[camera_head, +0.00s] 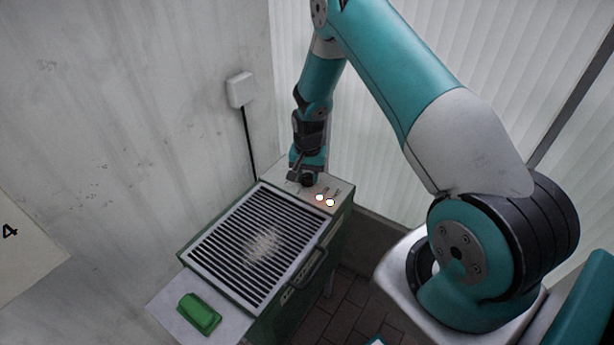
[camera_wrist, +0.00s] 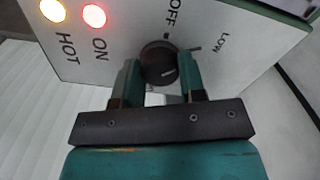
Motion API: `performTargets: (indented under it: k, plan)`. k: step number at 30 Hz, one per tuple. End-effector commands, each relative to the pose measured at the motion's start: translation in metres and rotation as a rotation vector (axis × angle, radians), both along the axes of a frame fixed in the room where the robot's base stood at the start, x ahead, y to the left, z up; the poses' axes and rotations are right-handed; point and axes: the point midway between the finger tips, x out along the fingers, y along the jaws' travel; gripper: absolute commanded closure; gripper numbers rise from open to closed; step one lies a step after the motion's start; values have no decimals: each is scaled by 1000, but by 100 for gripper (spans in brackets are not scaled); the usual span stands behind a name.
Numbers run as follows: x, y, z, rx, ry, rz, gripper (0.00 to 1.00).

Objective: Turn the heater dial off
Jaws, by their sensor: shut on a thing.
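The heater (camera_head: 216,250) is a green cabinet with a slatted grille and a pale control panel at its far end. In the wrist view the round black dial (camera_wrist: 158,60) sits on the panel (camera_wrist: 118,60), between the fingers of my gripper (camera_wrist: 161,78), which is shut on it. The printed words OFF and LOW stand around the dial, OFF nearer the lamps. A short pale line shows on the dial's face; which setting it points to I cannot tell. The red ON lamp (camera_wrist: 94,16) and the yellowish HOT lamp (camera_wrist: 52,10) are both lit.
A green block-like object (camera_head: 199,313) lies on the white shelf at the heater's near end. A white wall box (camera_head: 240,90) with a black cable is behind the heater. Walls stand close on the left and behind. Brick floor shows at the right.

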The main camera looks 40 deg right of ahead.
Motion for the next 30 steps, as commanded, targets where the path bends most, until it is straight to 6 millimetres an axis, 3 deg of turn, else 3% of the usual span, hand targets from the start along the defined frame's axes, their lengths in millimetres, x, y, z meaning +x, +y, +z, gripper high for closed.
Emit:
performTargets:
  k: [18, 30]
  plan:
    - [-1, -1, 0, -2, 2, 555, 86]
    - [-1, -1, 0, -2, 1, 758, 86]
